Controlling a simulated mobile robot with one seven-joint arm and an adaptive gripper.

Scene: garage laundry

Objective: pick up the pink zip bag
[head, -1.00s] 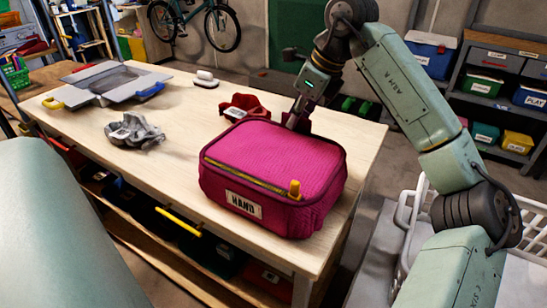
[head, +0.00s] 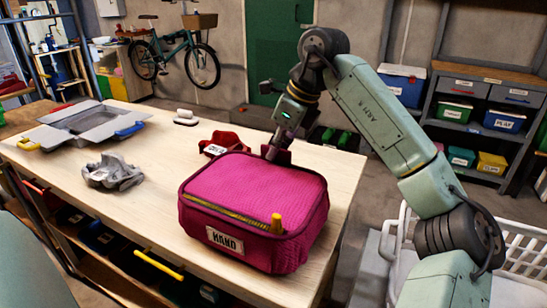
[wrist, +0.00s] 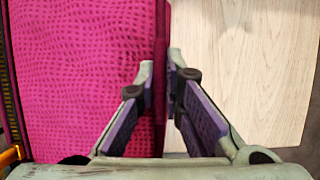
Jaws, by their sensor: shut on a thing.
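The pink zip bag (head: 258,195) sits on the wooden table, with a yellow zip, a yellow pull tab and a white label on its front. My gripper (head: 270,153) is at the bag's back edge in the head view. In the wrist view the bag (wrist: 85,70) fills the left side. There my gripper (wrist: 162,80) has its fingers on either side of the bag's dark edge and is shut on it. The fingertips are partly hidden behind the bag in the head view. I cannot tell whether the bag is lifted off the table.
On the table (head: 75,210), a red item with a white label (head: 222,146) lies just behind the bag. A crumpled grey cloth (head: 112,172), a grey folding tray (head: 78,126) and a small white object (head: 186,117) stand to the left. A white basket (head: 520,240) is at the right.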

